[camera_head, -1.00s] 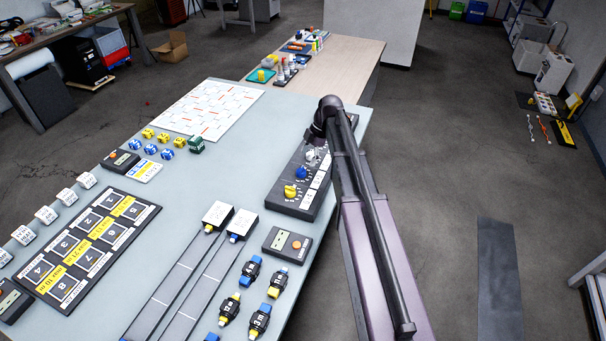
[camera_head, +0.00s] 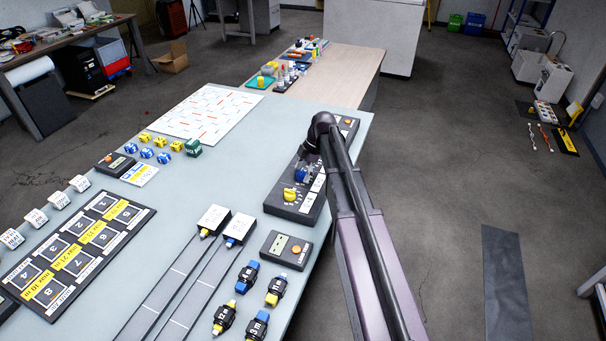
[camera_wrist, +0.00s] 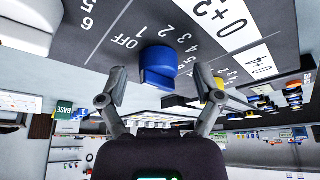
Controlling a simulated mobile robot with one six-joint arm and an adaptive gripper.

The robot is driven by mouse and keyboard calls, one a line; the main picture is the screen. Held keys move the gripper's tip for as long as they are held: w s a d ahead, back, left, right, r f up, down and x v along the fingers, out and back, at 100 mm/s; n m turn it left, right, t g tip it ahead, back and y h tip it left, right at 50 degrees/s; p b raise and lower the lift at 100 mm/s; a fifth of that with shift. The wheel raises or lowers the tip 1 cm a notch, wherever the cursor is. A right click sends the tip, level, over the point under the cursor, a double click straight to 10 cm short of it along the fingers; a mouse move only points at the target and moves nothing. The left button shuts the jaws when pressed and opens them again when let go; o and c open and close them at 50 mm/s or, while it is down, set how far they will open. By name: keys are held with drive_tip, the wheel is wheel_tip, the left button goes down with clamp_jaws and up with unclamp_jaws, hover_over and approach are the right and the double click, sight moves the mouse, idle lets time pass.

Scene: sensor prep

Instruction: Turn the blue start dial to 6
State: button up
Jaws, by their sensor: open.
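The blue dial (camera_head: 302,173) is on the dark control panel (camera_head: 283,209), partly hidden behind my arm's end in the head view. In the wrist view, the blue dial (camera_wrist: 158,66) stands between the two fingers of my open gripper (camera_wrist: 159,76), one on each side. No clear contact shows. Beside the dial the panel is printed with OFF, 1, 2, 3, 4 and further numbers. I cannot tell which mark the dial points to. A yellow dial (camera_head: 290,195) sits nearer on the same panel; it also shows behind the right finger in the wrist view (camera_wrist: 217,91).
The panel lies along the table's right edge. Two white-topped blocks (camera_head: 213,219) on rails, several blue and yellow connectors (camera_head: 249,276) and a numbered board (camera_head: 75,249) are to the left.

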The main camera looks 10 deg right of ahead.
drive_tip(key=c, duration=1.2)
drive_tip(key=shift+o, duration=0.2)
drive_tip(key=shift+d, duration=0.1)
drive_tip(key=shift+s, duration=0.1)
